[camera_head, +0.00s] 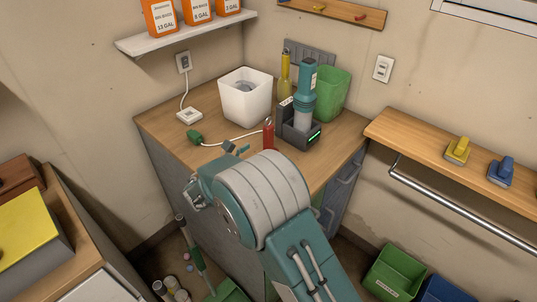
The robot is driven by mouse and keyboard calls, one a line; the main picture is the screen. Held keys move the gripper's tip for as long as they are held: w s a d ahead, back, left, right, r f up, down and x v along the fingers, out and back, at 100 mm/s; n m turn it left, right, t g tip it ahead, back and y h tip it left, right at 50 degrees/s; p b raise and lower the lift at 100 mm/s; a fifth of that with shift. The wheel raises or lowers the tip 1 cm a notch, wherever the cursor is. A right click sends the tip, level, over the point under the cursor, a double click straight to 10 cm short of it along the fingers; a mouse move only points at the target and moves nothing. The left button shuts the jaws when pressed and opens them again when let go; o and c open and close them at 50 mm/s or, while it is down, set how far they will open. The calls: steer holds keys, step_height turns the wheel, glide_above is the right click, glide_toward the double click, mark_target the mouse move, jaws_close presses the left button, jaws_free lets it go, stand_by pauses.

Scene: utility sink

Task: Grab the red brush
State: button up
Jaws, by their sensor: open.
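A small upright red object (267,134) stands on the wooden counter, just in front of the dark charging dock. It is the only red thing on the counter, but I cannot tell for sure that it is the red brush; its lower end is hidden behind my arm. My gripper (235,149) shows only as small teal finger parts beyond my rounded arm link. It is open, to the left of the red object and apart from it in the picture. Most of the gripper is hidden by my arm.
The counter (165,127) also holds a white bin (246,103), a green bin (335,92), a teal device in a dock (300,136), a yellow bottle (285,75) and a green plug (195,137) with a cable. Yellow (457,150) and blue (500,172) brush-like items sit on the right shelf.

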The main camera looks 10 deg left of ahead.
mark_target(264, 141)
steer(key=shift+x, duration=0.85)
steer(key=shift+w, duration=0.6)
steer(key=x, duration=0.4)
steer(key=shift+w+a+r, duration=0.1)
steer(key=shift+w, duration=0.2)
steer(key=shift+d, duration=0.2)
steer(key=shift+a, duration=0.2)
jaws_close()
